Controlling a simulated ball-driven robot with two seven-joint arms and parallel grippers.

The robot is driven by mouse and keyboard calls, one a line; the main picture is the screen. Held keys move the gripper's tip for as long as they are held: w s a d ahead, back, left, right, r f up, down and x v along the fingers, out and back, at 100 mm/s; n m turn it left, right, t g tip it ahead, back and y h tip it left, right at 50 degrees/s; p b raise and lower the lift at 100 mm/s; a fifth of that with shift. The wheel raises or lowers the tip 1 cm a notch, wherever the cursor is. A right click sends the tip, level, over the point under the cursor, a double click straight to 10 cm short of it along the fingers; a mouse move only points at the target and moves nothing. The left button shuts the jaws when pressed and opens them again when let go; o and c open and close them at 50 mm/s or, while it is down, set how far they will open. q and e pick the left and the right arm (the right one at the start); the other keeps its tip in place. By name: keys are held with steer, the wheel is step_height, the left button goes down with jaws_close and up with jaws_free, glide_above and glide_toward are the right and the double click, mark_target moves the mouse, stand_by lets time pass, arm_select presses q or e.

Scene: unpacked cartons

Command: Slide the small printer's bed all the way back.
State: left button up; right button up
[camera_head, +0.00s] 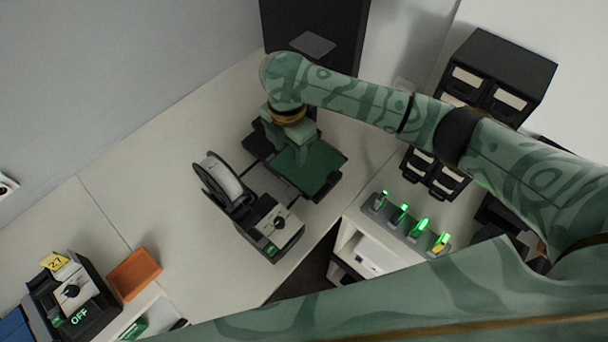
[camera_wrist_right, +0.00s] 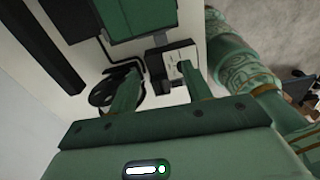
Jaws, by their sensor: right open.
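The small printer has a flat green bed (camera_head: 312,170) on a dark base in the middle of the head view. Its control box (camera_head: 275,228) with a dial sits in front, and a spool (camera_head: 222,182) stands to the left. My right gripper (camera_head: 289,148) is open, pointing down over the bed's rear-left part; it hides the part of the printer behind it. I cannot tell whether the fingers touch the bed. In the right wrist view both fingers (camera_wrist_right: 160,86) are apart with nothing clearly between them, and the control box (camera_wrist_right: 177,66) shows beyond them. My left gripper is out of view.
A tall dark cabinet (camera_head: 318,30) stands behind the printer. A rack with green-lit pieces (camera_head: 408,216) and dark drawer units (camera_head: 500,68) are to the right. Another dial box (camera_head: 75,295) and an orange tray (camera_head: 134,274) are at lower left. The white tabletop (camera_head: 150,205) left of the spool is clear.

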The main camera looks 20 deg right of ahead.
mark_target(291, 190)
steer(key=shift+n, duration=0.3)
steer(key=f+b, duration=0.1)
steer(key=f, duration=0.4)
steer(key=f+b, duration=0.2)
steer(key=f, duration=0.3)
steer(key=f+b, duration=0.2)
steer(key=f, duration=0.4)
steer(key=shift+s+a+f, duration=0.1)
steer(key=shift+s+a, duration=0.05)
steer(key=shift+a, duration=0.1)
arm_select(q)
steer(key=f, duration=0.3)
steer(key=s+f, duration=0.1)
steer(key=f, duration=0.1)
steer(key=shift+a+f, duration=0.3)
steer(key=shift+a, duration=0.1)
